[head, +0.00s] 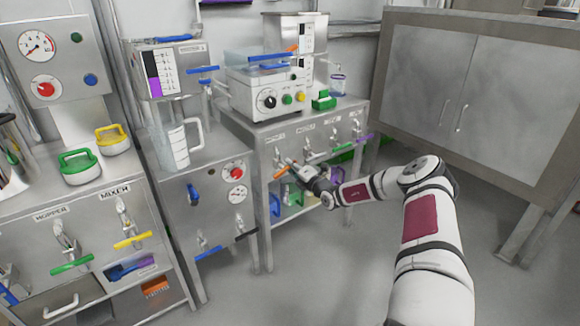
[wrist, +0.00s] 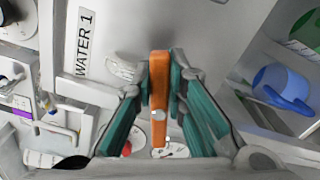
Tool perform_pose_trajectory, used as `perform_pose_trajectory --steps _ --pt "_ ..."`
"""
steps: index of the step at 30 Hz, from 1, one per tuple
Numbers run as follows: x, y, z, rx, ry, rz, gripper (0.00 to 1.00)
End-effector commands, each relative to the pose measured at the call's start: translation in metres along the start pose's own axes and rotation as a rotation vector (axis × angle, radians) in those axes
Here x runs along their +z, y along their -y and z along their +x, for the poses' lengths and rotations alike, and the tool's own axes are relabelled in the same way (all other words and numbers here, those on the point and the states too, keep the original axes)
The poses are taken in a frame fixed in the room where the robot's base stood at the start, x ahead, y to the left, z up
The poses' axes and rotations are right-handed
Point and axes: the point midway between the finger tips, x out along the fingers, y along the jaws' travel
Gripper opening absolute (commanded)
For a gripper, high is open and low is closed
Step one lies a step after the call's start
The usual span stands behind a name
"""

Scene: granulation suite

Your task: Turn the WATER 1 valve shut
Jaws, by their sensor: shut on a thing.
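The WATER 1 label (wrist: 85,42) stands on a grey panel, at left in the wrist view, its text running up the picture. Beside it is a valve with an orange lever handle (wrist: 158,95). My gripper (wrist: 161,62) is shut on this handle, one teal finger on each side. The handle runs roughly up and down the picture. Part of a pale metal valve body (wrist: 123,69) shows left of the fingers; the rest is hidden. In the head view the orange handle (head: 281,173) is at the left end of the bench front, with my gripper (head: 292,167) on it.
The bench front (head: 262,148) carries several more valves, including a green handle (head: 343,147) and a purple one (head: 363,138). A machine with a gauge (head: 237,195) stands close at left. Open floor lies in front.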

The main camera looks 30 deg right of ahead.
Motion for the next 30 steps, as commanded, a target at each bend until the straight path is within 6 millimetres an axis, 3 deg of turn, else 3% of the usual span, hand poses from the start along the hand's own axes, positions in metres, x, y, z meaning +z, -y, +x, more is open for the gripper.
perform_pose_trajectory --steps 15,30 --pt "-0.0041 0.0091 0.0005 0.000 -0.004 0.326 0.00" --pt "-0.0048 0.0102 0.0004 -0.001 -0.004 0.382 0.00"
